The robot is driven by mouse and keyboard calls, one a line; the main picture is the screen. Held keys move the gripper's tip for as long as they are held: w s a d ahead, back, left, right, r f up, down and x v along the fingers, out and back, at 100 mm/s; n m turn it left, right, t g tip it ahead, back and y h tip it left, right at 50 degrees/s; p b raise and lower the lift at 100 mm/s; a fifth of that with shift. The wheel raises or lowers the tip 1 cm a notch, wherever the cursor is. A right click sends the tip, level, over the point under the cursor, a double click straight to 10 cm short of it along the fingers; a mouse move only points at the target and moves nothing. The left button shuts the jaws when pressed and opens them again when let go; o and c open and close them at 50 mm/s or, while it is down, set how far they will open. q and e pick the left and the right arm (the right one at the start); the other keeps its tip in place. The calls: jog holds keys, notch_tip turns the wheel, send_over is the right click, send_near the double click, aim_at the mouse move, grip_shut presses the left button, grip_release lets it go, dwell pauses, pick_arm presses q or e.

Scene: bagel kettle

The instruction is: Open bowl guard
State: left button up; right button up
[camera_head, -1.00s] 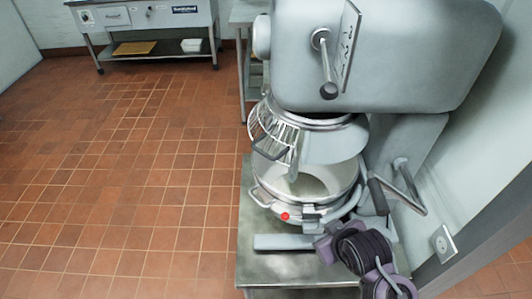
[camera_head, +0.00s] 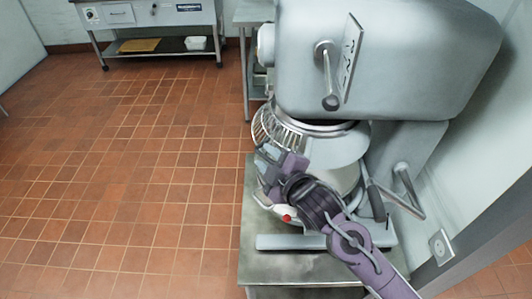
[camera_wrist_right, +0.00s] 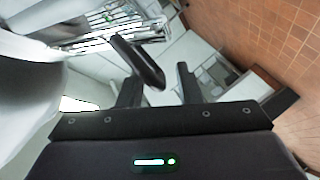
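The big grey mixer (camera_head: 385,55) stands over a steel bowl (camera_head: 347,178), which my right arm partly hides. The wire bowl guard (camera_head: 277,125) is at the bowl's upper left, below the mixer head. It also shows in the right wrist view (camera_wrist_right: 118,20). The guard's dark handle (camera_wrist_right: 137,62) reaches down toward the gap between my right fingers. My right gripper (camera_head: 268,158) is at the guard's lower front, with its fingers apart (camera_wrist_right: 158,85). I cannot tell whether a finger touches the handle. My left gripper is in neither view.
The mixer stands on a steel table (camera_head: 262,270). A lever (camera_head: 330,80) sticks out from the mixer head, and a bent handle (camera_head: 407,190) is at the right. A wheeled steel bench (camera_head: 150,14) stands at the back left. The tiled floor (camera_head: 120,180) at left is clear.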

jog(key=shift+w+a, duration=0.25)
jog(key=shift+w, duration=0.1)
jog(key=shift+f, duration=0.1)
jog(key=shift+c, duration=0.3)
grip_shut()
